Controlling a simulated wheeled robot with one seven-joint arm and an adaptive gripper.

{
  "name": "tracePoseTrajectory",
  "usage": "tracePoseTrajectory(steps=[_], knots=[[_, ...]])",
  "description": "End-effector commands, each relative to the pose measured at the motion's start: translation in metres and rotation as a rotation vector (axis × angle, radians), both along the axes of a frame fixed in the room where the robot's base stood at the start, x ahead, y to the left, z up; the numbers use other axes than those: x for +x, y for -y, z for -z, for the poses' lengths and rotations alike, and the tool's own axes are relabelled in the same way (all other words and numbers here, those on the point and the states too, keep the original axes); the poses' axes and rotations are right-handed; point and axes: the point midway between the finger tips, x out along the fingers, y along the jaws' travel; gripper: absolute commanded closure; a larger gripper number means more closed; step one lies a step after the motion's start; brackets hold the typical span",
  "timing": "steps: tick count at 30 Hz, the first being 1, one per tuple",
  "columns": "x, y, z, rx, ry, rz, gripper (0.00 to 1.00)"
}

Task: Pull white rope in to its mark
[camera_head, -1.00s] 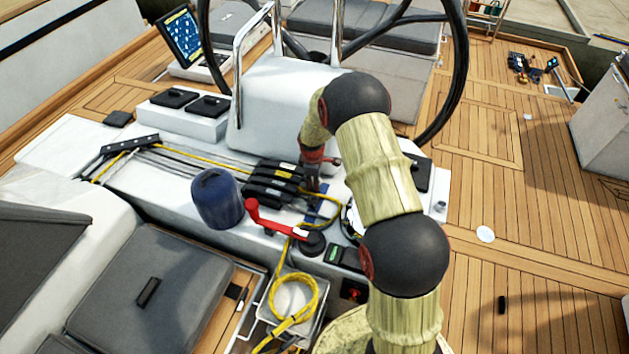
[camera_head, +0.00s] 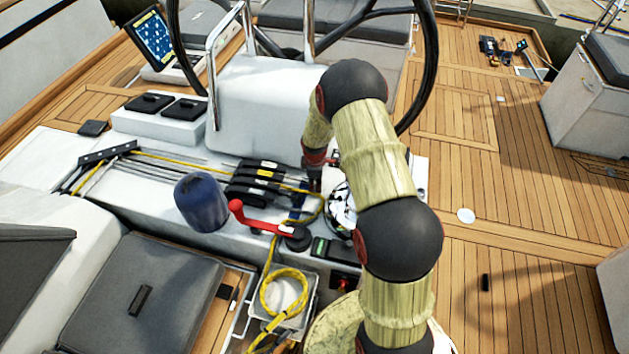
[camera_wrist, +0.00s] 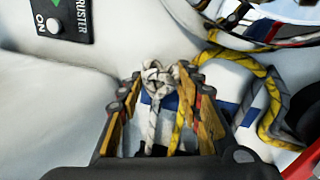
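The white rope (camera_wrist: 158,76) shows in the wrist view as a bunched, knotted part. A tail runs from it toward the bottom of that picture. My gripper (camera_wrist: 158,84) has its two fingers apart, one on each side of this knot, close to its edges. I cannot tell whether they press on it. A blue patch (camera_wrist: 170,101) lies on the white surface behind the rope. I cannot make out a mark on the rope. In the head view my gripper (camera_head: 313,183) is low, just right of the black clutches (camera_head: 254,184); its fingers are too small to judge.
The yellow rope (camera_wrist: 232,60) runs close right of my gripper. Its coil (camera_head: 285,294) hangs in front of the console. A red-handled lever (camera_head: 262,220), a blue winch cover (camera_head: 202,203) and the steering wheel (camera_head: 431,65) stand nearby. Wooden deck (camera_head: 530,230) at right is mostly clear.

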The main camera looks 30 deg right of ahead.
Motion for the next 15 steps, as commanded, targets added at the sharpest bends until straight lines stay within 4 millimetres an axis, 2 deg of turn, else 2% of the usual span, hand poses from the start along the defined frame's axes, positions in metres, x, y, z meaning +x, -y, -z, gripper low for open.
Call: tracePoseTrajectory(steps=[6,15], knots=[[0.0005,-0.0005,-0.0001,0.0,0.001,-0.001,0.51],[0.0009,-0.0007,-0.0016,0.0,0.002,-0.001,0.51]])
